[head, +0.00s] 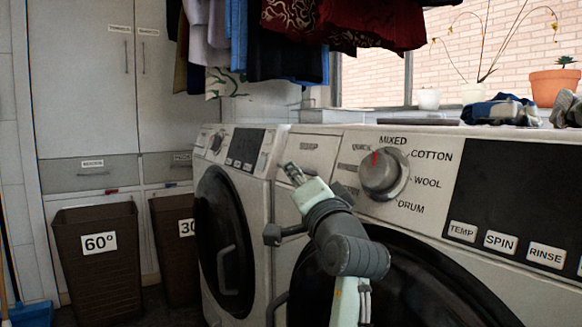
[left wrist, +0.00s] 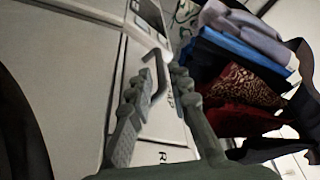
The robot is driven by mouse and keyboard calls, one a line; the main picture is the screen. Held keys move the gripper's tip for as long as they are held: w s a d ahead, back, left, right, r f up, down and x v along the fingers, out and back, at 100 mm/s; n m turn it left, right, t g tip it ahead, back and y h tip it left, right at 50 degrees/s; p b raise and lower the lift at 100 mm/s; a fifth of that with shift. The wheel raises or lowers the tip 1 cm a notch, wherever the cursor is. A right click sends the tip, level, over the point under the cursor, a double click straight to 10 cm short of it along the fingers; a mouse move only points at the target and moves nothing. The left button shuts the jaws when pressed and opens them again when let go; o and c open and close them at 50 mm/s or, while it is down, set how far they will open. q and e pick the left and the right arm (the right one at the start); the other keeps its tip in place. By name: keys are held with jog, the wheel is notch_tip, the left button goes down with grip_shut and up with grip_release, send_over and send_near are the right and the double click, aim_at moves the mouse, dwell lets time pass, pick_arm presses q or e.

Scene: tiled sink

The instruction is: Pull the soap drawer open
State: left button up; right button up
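The soap drawer (head: 308,143) is a pale front panel with a small dark label, at the upper left of the nearer washing machine, left of its dial. It looks closed. My left gripper (head: 293,173) is at the drawer front, its fingers pointing up and away from me. In the left wrist view the gripper (left wrist: 158,85) has its two ridged grey fingers apart. A bent grey handle (left wrist: 158,78) shows between them; I cannot tell whether either finger touches it. In the head view the fingers hide most of the handle. My right gripper is in neither view.
The washer's dial (head: 384,174) stands out just right of my left wrist. A second washer (head: 243,180) is on the left, with brown baskets (head: 97,262) beyond it. Clothes (head: 340,22) hang above; plant pots (head: 552,88) stand by the window.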

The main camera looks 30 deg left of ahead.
pick_arm(q)
jog(key=x, duration=0.5)
jog(key=shift+a, duration=0.1)
grip_shut()
